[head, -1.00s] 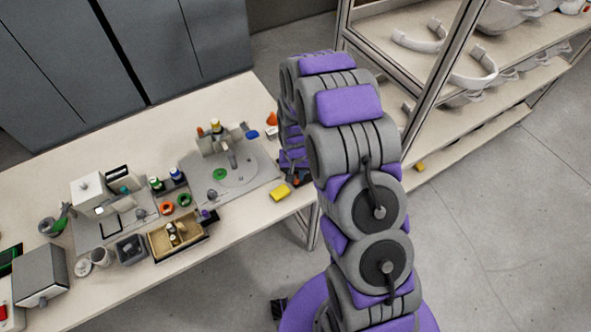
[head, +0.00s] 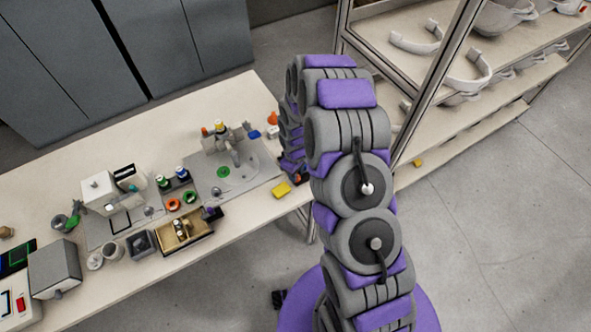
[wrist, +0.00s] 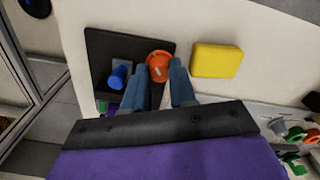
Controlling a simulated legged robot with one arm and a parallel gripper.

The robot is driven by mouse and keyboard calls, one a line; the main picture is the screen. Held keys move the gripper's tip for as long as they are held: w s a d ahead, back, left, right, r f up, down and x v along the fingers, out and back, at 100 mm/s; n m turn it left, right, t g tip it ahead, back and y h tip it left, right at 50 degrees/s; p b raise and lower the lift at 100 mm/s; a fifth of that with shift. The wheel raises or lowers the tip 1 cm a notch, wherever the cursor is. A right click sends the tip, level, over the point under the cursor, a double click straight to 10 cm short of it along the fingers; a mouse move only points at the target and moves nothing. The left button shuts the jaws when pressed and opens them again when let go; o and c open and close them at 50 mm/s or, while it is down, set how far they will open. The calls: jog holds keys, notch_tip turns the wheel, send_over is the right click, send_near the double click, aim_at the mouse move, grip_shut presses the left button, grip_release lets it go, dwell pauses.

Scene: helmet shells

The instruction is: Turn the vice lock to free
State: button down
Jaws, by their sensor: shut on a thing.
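An orange round knob (wrist: 158,56), which I take to be the vice lock, sits at the edge of a dark plate (wrist: 104,45) in the wrist view. It has a pale mark on its face. My gripper (wrist: 158,72) has its two blue-grey fingers on either side of the knob's near part, shut on it. A blue knob (wrist: 118,76) on a grey block stands on the same plate, left of my fingers. In the head view my arm hides most of this spot at the table's right end.
A yellow block (wrist: 216,60) lies right of the plate; it also shows in the head view (head: 281,189). A grey board (head: 262,168) with a fixture stands left of my arm. A wooden tray (head: 205,232) and several small parts fill the table. Shelves (head: 470,115) stand to the right.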

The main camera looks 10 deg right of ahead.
jog(key=shift+w+r+n+p, duration=0.15)
jog(key=shift+n+p, duration=0.15)
jog(key=shift+n, duration=0.5)
jog(key=c, duration=0.9)
grip_release()
notch_tip(320, 180, up, 17)
jog(key=shift+r+p, duration=0.1)
jog(key=shift+p, duration=0.65)
